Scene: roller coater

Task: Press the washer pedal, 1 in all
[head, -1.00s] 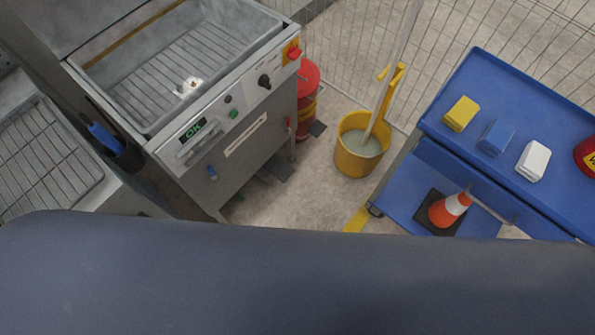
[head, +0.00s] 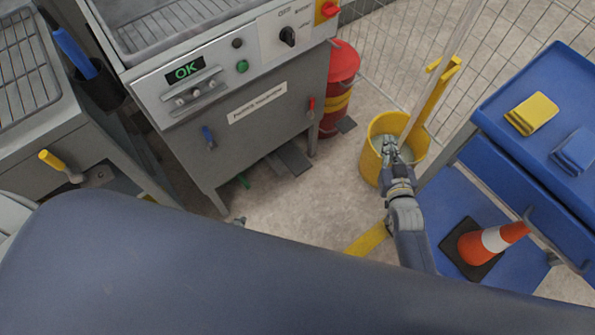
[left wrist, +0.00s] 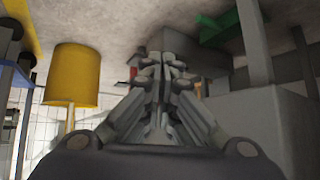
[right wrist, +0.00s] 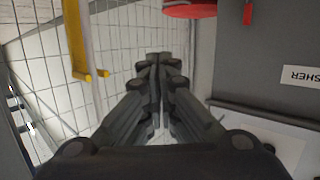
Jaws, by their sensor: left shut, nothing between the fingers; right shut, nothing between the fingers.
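The parts washer (head: 255,115) stands left of centre in the head view, its display reading OK. A dark grey pedal (head: 292,158) lies low at its front, near the floor. My left gripper (head: 238,221) barely shows past my body, low and in front of the washer, apart from the pedal. In the upside-down left wrist view, its fingers (left wrist: 163,65) are shut and empty, with a grey block (left wrist: 190,45) beyond them that may be the pedal. My right gripper (head: 393,146) is shut and empty, overlapping the yellow bucket in the head view; its fingers also show in the right wrist view (right wrist: 157,62).
The yellow bucket (head: 373,165) with a mop stands right of the washer. A blue cart (head: 540,90) with a traffic cone (head: 492,242) is at right. The floor before the pedal is clear.

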